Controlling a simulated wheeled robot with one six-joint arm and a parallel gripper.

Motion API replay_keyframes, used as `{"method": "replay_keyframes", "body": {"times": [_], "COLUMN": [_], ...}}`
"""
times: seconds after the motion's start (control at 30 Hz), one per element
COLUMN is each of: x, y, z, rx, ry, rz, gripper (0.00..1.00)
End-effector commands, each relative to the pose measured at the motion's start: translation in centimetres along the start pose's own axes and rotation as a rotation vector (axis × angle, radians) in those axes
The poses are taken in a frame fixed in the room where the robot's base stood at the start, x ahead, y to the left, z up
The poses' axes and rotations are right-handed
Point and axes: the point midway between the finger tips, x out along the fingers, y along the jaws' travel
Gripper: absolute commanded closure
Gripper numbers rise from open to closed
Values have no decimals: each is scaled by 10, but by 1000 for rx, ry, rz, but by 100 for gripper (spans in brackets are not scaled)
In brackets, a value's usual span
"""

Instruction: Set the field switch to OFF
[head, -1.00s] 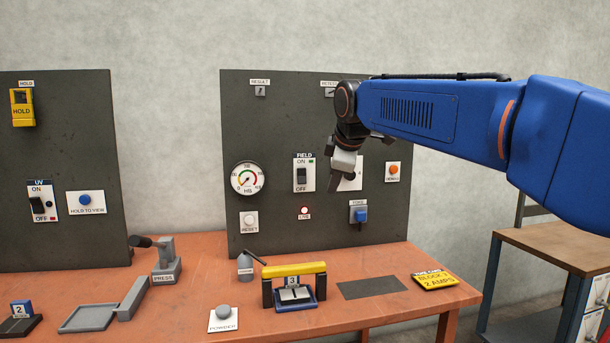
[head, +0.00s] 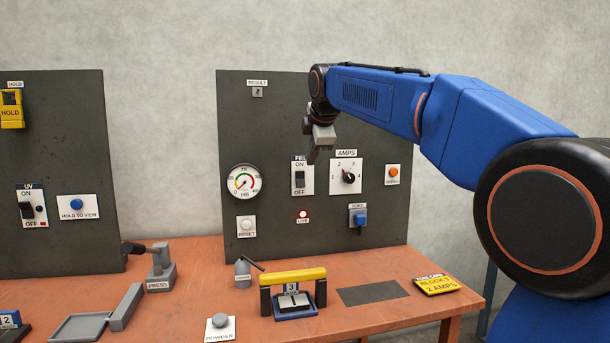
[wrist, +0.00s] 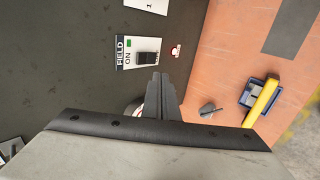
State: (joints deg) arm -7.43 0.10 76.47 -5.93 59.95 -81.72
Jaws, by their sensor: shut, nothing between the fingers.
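The field switch (head: 299,178) is a black rocker on a white plate, with ON above and OFF below, on the dark upright panel. In the wrist view the switch (wrist: 147,57) lies just beyond the fingertips, and a green lamp (wrist: 128,43) shows beside ON. I cannot tell for sure which way the rocker is tipped. My gripper (head: 312,160) is shut and empty, in front of the plate's upper right part, hiding part of the FIELD label and the lamp in the head view. In the wrist view its fingers (wrist: 159,77) are together, with no clear contact.
Around the switch are a gauge (head: 244,182), an amps dial (head: 348,177), a red live lamp (head: 303,214), a reset button (head: 247,223) and a blue-knobbed control (head: 359,217). A yellow-handled block (head: 293,277) stands on the orange bench (head: 385,314) below. Space before the panel is open.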

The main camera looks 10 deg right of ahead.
Motion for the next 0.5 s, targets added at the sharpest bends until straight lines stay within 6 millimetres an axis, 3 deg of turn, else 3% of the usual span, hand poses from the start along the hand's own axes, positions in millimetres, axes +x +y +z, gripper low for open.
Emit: {"method": "replay_keyframes", "body": {"times": [0.17,0.5], "x": [16,75], "y": [0,-1], "z": [0,0], "rx": [1,1], "ry": [0,-1], "rz": [-2,-4], "gripper": [100,100]}}
